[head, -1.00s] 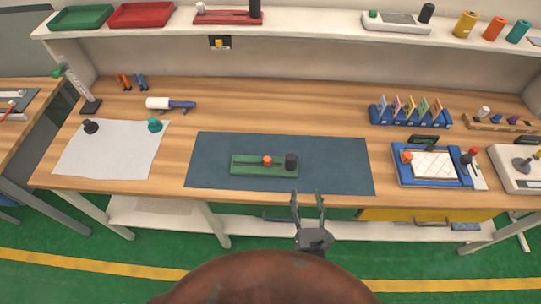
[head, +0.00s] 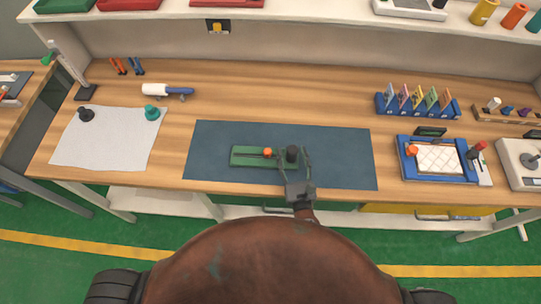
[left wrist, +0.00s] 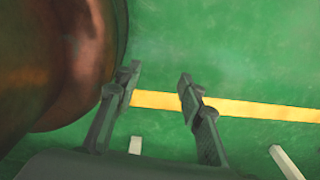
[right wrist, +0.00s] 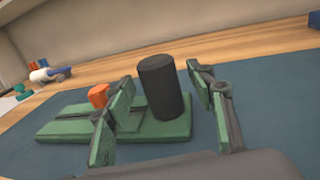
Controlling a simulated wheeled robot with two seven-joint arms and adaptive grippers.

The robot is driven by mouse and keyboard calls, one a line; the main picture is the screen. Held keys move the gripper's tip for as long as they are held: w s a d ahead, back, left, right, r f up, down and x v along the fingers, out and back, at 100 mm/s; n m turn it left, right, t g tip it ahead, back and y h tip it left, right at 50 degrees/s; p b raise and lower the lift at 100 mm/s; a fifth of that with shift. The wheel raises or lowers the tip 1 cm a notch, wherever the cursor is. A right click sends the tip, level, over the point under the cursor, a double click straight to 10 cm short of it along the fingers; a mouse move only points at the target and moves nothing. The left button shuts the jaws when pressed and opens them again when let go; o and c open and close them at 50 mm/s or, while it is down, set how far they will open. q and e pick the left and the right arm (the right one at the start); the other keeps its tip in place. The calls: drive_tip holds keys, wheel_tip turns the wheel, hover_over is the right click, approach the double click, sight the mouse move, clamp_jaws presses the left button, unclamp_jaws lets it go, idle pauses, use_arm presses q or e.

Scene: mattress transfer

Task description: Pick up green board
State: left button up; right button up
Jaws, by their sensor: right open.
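The green board (head: 243,156) lies flat on the dark blue mat (head: 340,150) in the head view. It carries an orange knob (head: 267,153) near its middle and a black cylinder (head: 292,153) at its right end. My right gripper (head: 294,160) is open at the board's right end. In the right wrist view its two fingers stand either side of the black cylinder (right wrist: 163,85), with gaps; the left finger partly hides the board (right wrist: 70,122). My left gripper (left wrist: 158,85) is open and empty above the green floor, away from the bench.
A white sheet (head: 105,145) with two small knobs lies at the left. A blue tray device (head: 435,160) stands right of the mat. A blue rack (head: 415,103) is behind it. A white-and-blue tool (head: 167,91) lies behind the mat. A shelf (head: 300,15) spans the back.

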drive_tip(key=shift+w+a, duration=0.1)
drive_tip(key=shift+w, duration=0.35)
drive_tip(key=shift+w+f, duration=0.1)
drive_tip(key=shift+w, duration=0.05)
drive_tip(key=c, duration=0.7)
use_arm(q)
drive_tip(key=shift+w+r, duration=0.1)
drive_tip(key=shift+w, duration=0.5)
use_arm(e)
clamp_jaws()
